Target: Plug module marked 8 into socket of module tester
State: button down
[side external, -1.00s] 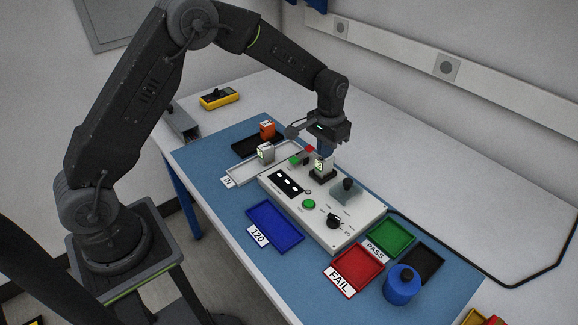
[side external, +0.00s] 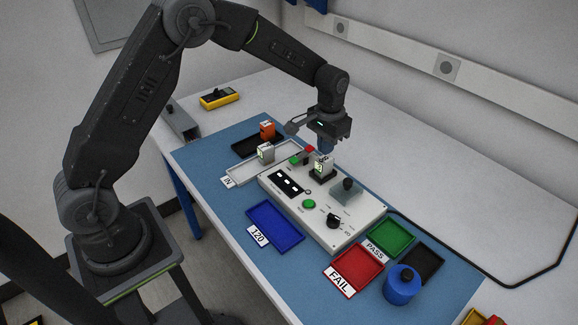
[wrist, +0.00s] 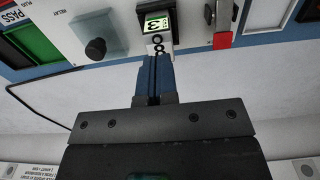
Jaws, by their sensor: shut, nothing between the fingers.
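A small gap or light contact between fingertips and module cannot be told apart.
A second grey module (side external: 266,153) stands in the IN tray (side external: 238,172). An orange block (side external: 267,130) sits in a black tray behind. The tester carries a green button (side external: 309,203) and black knobs. Blue, red and green trays and a blue container (side external: 401,285) lie around it.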

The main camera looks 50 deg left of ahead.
jog(key=shift+r, duration=2.65)
jog(key=s+r+t, duration=0.3)
jog(key=s+r, duration=1.1)
jog(key=s, duration=0.1)
jog(key=s+t, duration=0.2)
jog(key=s, duration=1.2)
jog(key=shift+s+f+t, duration=0.3)
jog(key=shift+f, duration=0.05)
